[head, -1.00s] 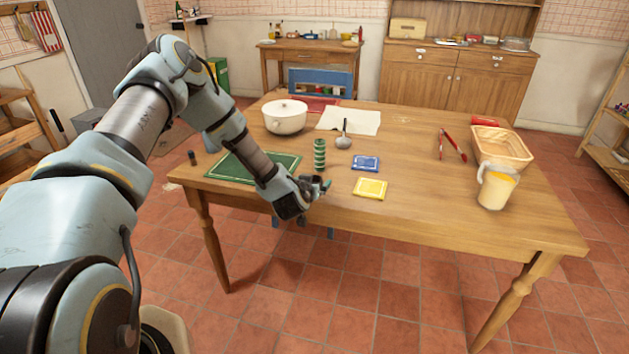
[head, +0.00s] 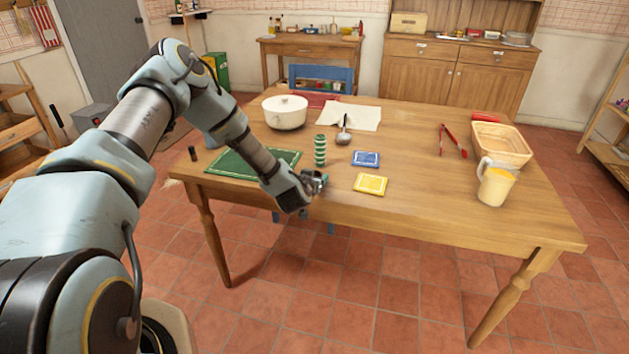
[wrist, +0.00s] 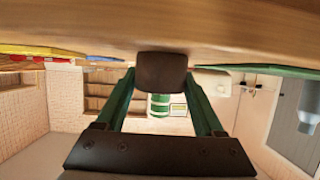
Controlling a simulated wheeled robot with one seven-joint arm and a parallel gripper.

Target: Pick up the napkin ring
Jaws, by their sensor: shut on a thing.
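My gripper (head: 316,183) is at the near edge of the wooden table (head: 430,215), in front of the green-and-white striped cylinder. In the wrist view, my gripper (wrist: 162,78) has its two green fingers on either side of a dark brown block-like piece, the napkin ring (wrist: 162,72) as far as I can tell. It is shut on that piece. The piece is close to the wooden surface; I cannot tell whether it touches. No hole shows from this side. In the head view the ring is hidden or too small to make out.
The striped cylinder (head: 320,150) stands just behind my gripper, by a green mat (head: 240,165). Yellow (head: 371,184) and blue (head: 365,159) cloths lie to the right.

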